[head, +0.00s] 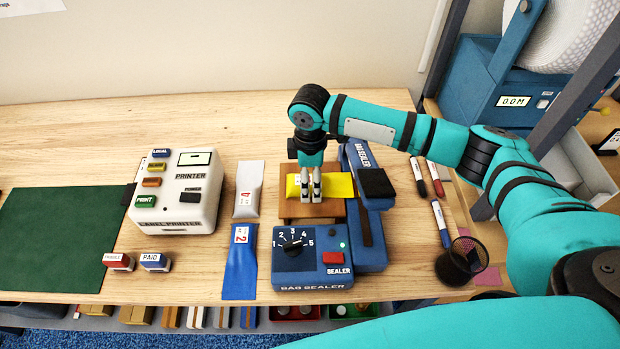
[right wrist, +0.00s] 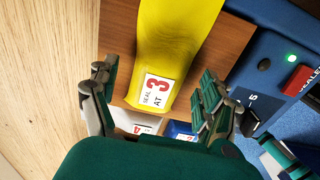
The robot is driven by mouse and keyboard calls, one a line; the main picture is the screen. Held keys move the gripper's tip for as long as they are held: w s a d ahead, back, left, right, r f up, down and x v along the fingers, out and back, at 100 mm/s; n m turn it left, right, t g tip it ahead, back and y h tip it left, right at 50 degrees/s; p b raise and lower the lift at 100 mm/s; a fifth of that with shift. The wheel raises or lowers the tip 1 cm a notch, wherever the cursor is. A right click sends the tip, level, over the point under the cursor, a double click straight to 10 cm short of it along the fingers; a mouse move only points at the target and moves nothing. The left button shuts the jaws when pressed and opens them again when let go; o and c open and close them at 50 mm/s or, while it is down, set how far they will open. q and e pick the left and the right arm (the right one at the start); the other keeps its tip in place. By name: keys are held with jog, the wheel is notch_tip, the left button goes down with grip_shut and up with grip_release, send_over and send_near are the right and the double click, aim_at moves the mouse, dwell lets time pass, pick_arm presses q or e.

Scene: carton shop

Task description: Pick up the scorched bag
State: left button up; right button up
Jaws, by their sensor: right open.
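A yellow bag (head: 338,186) lies across the small brown wooden stand beside the blue bag sealer (head: 312,257). In the right wrist view the yellow bag (right wrist: 180,40) has a white label reading "SEAL AT 3"; no scorch mark shows on it. My right gripper (head: 311,196) points down over the bag. Its open fingers (right wrist: 156,75) are on either side of the labelled end, with no visible grip on it; their exact height is hard to tell. A grey bag (head: 249,180) marked 4 and a blue bag (head: 240,270) marked 2 lie to the left. My left gripper is not in view.
The sealer's hinged arm (head: 365,165) stands close right of the yellow bag. A label printer (head: 177,190), stamps and a green mat (head: 60,240) are at left. Markers and a black mesh cup (head: 455,265) are at right. The back left of the table is clear.

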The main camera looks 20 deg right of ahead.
jog(key=shift+f, duration=0.3)
jog(key=c, duration=1.2)
jog(key=shift+c, duration=0.5)
jog(key=shift+r, duration=0.1)
